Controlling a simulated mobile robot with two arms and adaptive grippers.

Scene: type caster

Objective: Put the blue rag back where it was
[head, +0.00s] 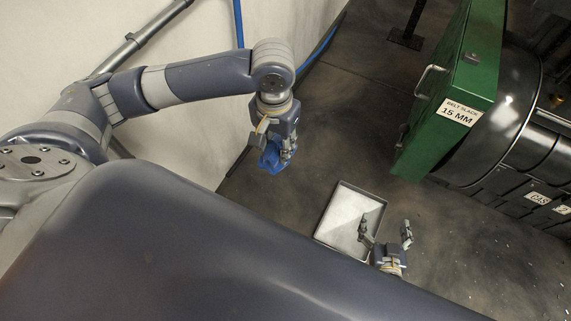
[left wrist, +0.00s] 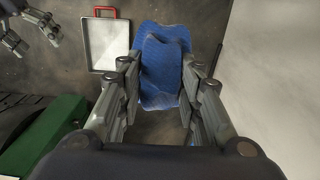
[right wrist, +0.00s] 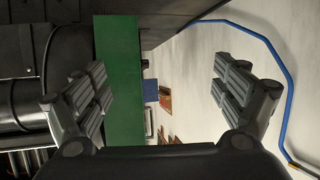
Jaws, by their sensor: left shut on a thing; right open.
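The blue rag (head: 270,158) hangs from my left gripper (head: 287,151), which is shut on it and holds it up beside the pale wall. In the left wrist view the crumpled rag (left wrist: 160,75) sits between the finger pads, part of it sticking out beyond them. My right gripper (head: 386,232) is open and empty, at the right edge of a shallow metal tray in the head view. It also shows at the upper left of the left wrist view (left wrist: 32,32). The right wrist view shows nothing between its fingers.
The shallow grey tray (head: 328,226) looks empty; its red handle (left wrist: 105,12) shows in the left wrist view. A green cabinet labelled "BELT SLACK 15 MM" (head: 437,100) stands by dark machinery at right. A blue hose (right wrist: 285,70) runs along the wall. Dark floor around the tray is clear.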

